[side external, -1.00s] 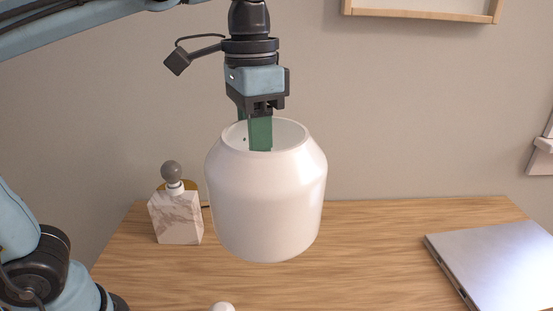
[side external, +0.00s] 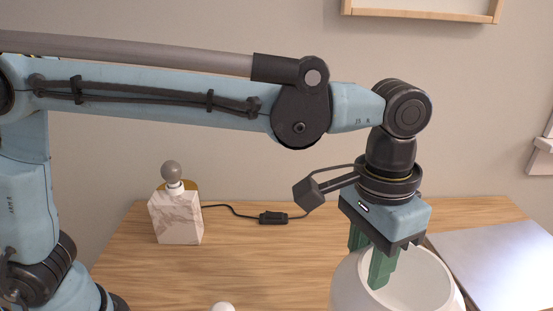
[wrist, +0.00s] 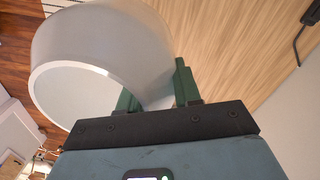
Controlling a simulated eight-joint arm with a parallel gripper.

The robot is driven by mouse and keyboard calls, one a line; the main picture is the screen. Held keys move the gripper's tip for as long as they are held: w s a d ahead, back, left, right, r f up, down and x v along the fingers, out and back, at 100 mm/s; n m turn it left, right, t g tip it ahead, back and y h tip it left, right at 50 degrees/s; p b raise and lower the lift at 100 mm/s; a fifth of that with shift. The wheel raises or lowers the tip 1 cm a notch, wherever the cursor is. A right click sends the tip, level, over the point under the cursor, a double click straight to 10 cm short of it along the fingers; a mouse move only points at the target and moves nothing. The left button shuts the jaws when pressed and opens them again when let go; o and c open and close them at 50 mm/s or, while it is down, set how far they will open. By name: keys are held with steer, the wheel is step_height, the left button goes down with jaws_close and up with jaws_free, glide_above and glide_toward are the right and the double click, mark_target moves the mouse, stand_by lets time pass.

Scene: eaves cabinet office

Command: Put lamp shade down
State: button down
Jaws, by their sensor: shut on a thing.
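The white lamp shade (side external: 345,283) is at the lower right of the side external view, its lower part cut off by the picture edge. My gripper (side external: 372,262) points down and is shut on the shade's wall near its top rim, one green finger inside and the other outside. In the wrist view the lamp shade (wrist: 105,50) hangs between the green fingers (wrist: 158,92). Whether its bottom touches the table cannot be seen. The lamp base (side external: 177,218), a marble block with a grey bulb on top, stands at the back left of the table.
The wooden table (side external: 250,260) is clear in the middle. A silver laptop (side external: 505,262) lies at the right, close behind the shade in the picture. A black cord with a switch (side external: 273,217) runs from the lamp base. A small white rounded thing (side external: 222,307) shows at the bottom edge.

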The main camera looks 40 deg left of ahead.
steer(key=w+a+f, duration=0.2)
steer(key=w+f, duration=0.3)
steer(key=f, duration=0.2)
steer(key=shift+w+a+f, duration=0.2)
steer(key=shift+w+f, duration=0.05)
steer(key=shift+f, duration=0.15)
steer(key=c, duration=0.8)
jaws_free()
